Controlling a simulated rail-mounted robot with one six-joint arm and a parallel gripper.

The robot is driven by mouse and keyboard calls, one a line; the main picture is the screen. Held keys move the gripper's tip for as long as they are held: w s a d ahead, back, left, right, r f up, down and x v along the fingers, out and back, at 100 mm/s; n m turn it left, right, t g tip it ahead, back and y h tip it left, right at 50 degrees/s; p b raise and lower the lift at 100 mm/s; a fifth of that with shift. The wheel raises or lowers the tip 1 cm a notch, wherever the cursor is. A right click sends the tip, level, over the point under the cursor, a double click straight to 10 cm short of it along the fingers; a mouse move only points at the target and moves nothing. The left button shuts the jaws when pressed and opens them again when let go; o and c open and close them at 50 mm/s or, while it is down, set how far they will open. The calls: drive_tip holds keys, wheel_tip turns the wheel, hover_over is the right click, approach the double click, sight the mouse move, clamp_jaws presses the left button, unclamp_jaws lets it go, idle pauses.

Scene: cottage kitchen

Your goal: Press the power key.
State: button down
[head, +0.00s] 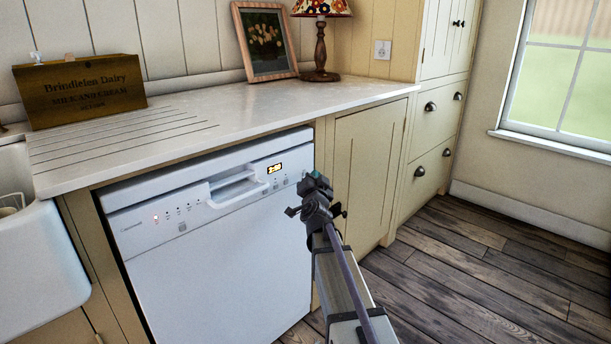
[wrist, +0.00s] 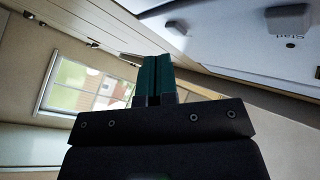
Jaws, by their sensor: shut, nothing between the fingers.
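The white dishwasher (head: 220,270) stands under the counter, its control panel along the top front edge. I cannot read which of these is the power key. My gripper (head: 314,181) is shut and empty, just off the panel's right end. In the wrist view the teal fingers (wrist: 154,78) are together; a grey button (wrist: 288,20) labelled "Start" and another button (wrist: 176,27) show on the white panel.
The countertop (head: 230,110) overhangs the panel and bears a wooden crate (head: 80,92), a framed picture (head: 265,40) and a lamp (head: 320,45). Beige cabinets (head: 365,170) stand right of the dishwasher, a sink (head: 35,250) left. The wooden floor at right is clear.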

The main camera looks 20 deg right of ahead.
drive_tip(key=s, duration=0.1)
drive_tip(key=s+d, duration=0.1)
drive_tip(key=s, duration=0.1)
drive_tip(key=s+d, duration=0.1)
drive_tip(key=s, duration=0.1)
idle(0.3)
